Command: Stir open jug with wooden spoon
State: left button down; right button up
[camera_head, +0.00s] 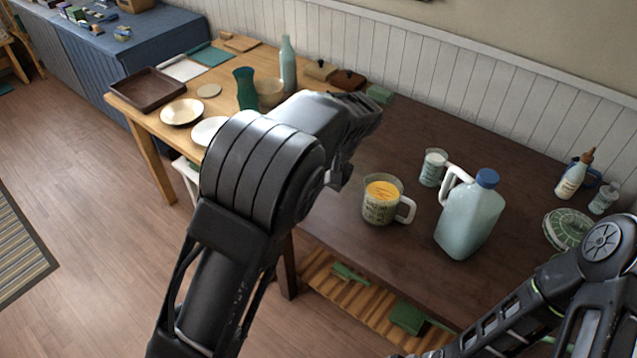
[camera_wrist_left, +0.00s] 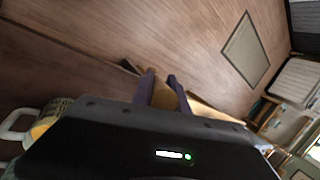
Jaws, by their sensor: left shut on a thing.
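The open jug (camera_head: 380,203), clear with a pale handle and orange-yellow contents, stands upright on the dark table. Its side also shows at the left edge of the left wrist view (camera_wrist_left: 42,124). My left gripper (camera_head: 357,112) is above the table, left of and beyond the jug, apart from it. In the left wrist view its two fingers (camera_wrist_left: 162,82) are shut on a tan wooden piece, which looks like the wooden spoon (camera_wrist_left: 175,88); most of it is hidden. In the head view my left wrist hides it. My right arm enters at lower right; its gripper is out of view.
A large jug with a blue cap (camera_head: 469,217) stands right of the open jug, and a small cup (camera_head: 433,168) stands behind it. Bottles and a green-white round item (camera_head: 567,229) are farther right. Plates, a tray (camera_head: 148,89) and a bottle (camera_head: 288,65) occupy the light table.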

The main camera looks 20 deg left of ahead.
pick_arm(q)
jog(key=shift+s+f, duration=0.1)
jog(key=shift+f, duration=0.05)
jog(key=w+d+r+m+t+h+p, duration=0.4)
jog(key=w+d+r+m+t, duration=0.2)
jog(key=w+d+r+m, duration=0.9)
notch_tip(320, 180, down, 16)
jog(key=s+m+b, duration=0.2)
jog(key=m+b, duration=0.1)
jog(key=b, duration=0.3)
jog(key=shift+a+m, duration=0.3)
jog(key=shift+a, duration=0.15)
jog(key=shift+w, duration=0.1)
